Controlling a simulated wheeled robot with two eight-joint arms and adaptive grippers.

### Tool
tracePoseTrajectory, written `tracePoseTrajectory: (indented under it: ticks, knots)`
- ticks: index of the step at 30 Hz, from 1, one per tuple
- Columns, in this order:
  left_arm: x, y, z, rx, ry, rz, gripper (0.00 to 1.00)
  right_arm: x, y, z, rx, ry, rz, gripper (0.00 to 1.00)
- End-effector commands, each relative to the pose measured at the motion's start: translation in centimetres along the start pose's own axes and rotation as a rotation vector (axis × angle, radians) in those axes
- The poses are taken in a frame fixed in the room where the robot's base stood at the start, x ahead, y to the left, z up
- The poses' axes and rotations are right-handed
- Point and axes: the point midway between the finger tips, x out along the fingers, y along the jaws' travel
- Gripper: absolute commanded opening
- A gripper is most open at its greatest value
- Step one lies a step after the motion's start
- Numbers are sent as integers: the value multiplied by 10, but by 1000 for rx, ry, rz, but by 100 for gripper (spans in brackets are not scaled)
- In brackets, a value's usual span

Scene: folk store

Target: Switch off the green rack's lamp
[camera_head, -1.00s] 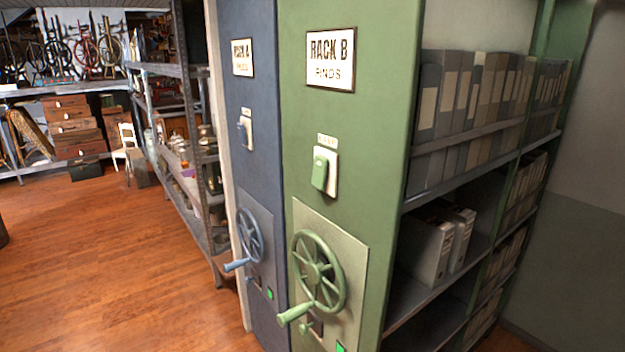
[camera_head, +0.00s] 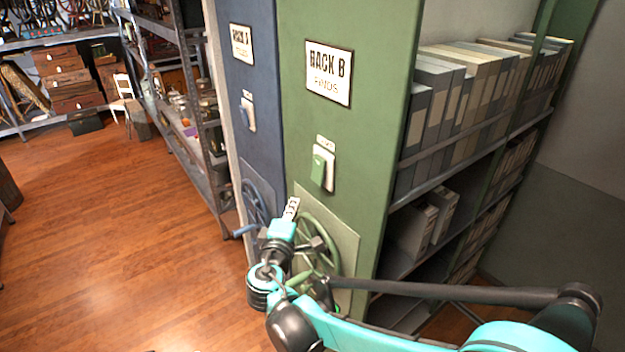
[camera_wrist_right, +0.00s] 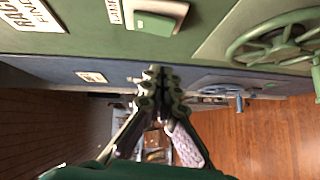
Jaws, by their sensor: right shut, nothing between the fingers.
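The green rack (camera_head: 385,130), labelled RACK B, stands at the middle right in the head view. Its lamp switch (camera_head: 320,168) is a green rocker on a white plate under a small label, and it looks tilted. The switch also shows at the top of the right wrist view (camera_wrist_right: 153,22). My right gripper (camera_head: 292,207) is shut and empty. In the head view it appears below the switch and overlaps the green handwheel (camera_head: 325,238). In the wrist view its fingertips (camera_wrist_right: 157,75) lie below the switch plate, apart from it. My left gripper is not in view.
The blue rack (camera_head: 247,80) stands directly left of the green one, with its own switch (camera_head: 248,113) and handwheel (camera_head: 253,195). Wooden floor (camera_head: 110,240) is clear at the left.

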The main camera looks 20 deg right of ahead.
Motion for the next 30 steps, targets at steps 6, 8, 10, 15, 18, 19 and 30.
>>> tracePoseTrajectory:
  ticks: [6, 8, 10, 15, 18, 19, 30]
  knots:
    - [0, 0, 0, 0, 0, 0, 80, 8, 0, 0, 1, -2, -1, 0]
    - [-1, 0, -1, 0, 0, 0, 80, 15, 0, 1, 2, -3, -1, 0]
    - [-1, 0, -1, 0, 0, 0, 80, 27, 0, 1, 2, -4, -1, 0]
    - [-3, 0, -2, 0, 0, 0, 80, 64, 1, 1, 1, -5, -1, 0]
    - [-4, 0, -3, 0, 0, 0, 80, 85, 1, 1, 2, -4, -1, 0]
    - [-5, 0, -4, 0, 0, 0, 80, 91, 1, 1, 2, -4, -1, 0]
    - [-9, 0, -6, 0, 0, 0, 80, 127, 0, 27, 2, -2, -2, 0]
